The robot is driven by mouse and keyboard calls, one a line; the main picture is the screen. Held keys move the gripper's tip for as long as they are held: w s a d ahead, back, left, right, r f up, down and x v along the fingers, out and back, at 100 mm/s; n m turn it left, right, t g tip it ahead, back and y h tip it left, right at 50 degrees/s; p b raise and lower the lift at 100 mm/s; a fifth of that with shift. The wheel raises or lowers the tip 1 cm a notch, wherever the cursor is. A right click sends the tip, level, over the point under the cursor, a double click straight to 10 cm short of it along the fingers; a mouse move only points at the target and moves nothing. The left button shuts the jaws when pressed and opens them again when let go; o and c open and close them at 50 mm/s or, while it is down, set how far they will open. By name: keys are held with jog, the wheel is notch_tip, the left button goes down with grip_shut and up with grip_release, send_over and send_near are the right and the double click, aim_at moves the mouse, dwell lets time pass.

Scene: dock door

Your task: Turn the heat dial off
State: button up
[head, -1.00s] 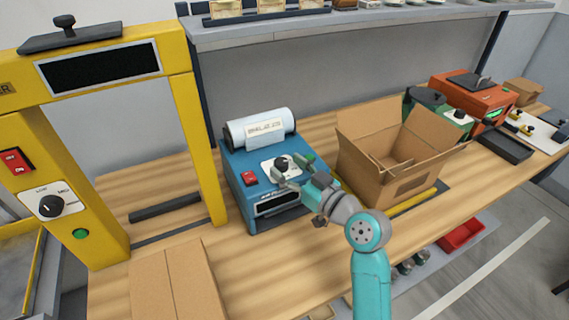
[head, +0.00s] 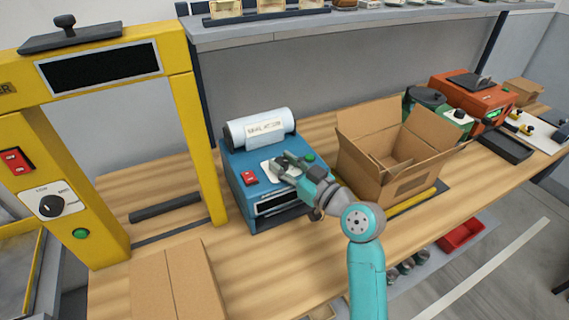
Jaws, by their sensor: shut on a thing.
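The blue sealing machine (head: 238,168) stands on the wooden bench, with a roll of film on top. Its heat dial sits on a white plate (head: 266,167) on the sloped top, between a red switch and a green button. My gripper (head: 282,165) reaches in from the right and is shut on the dial. The fingers hide most of the dial, so its pointer and setting cannot be read.
A red switch (head: 249,177) lies left of the dial plate, and a green button (head: 310,157) is close to my gripper. An open cardboard box (head: 400,165) stands right of the machine. A yellow frame (head: 188,130) with its own black knob (head: 51,206) stands left.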

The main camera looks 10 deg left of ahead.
jog(key=shift+w+n+g+y, duration=0.1)
jog(key=shift+n+g+y, duration=0.4)
jog(key=shift+g, duration=0.2)
jog(key=o, duration=1.2)
jog(key=shift+c, duration=0.2)
jog(key=shift+d, duration=0.15)
jog(key=v, duration=1.2)
